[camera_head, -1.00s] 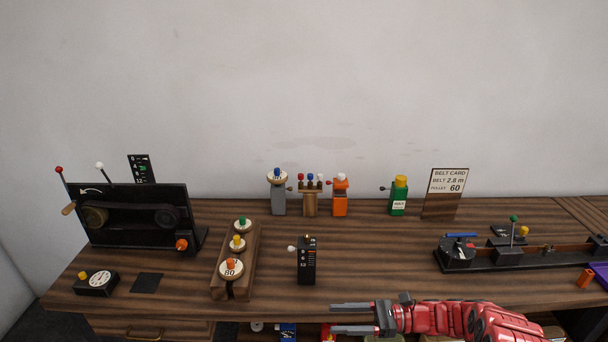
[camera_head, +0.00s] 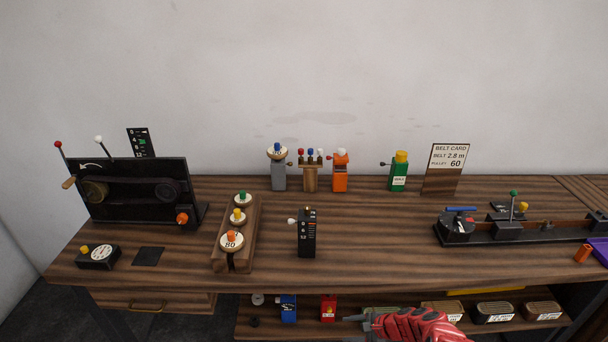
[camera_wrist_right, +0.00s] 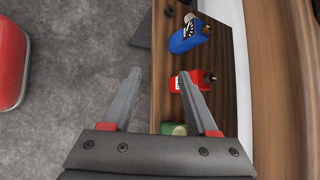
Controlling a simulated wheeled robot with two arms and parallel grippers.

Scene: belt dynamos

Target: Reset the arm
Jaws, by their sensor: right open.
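My right arm, red with a dark gripper (camera_head: 356,318), shows at the bottom of the head view, below the table's front edge and in front of the lower shelf. In the right wrist view the two grey fingers of this gripper (camera_wrist_right: 160,95) stand wide apart with nothing between them. Part of a red block (camera_wrist_right: 190,92) on the shelf shows by the right finger; I cannot tell whether they touch. My left gripper is in neither view.
The wooden table (camera_head: 370,265) holds a belt machine (camera_head: 135,200), a pulley rack (camera_head: 245,215), a black meter (camera_head: 307,235) and a long black rail (camera_head: 560,228). The lower shelf (camera_head: 265,327) carries a blue block (camera_head: 288,308) and several tins (camera_head: 493,312).

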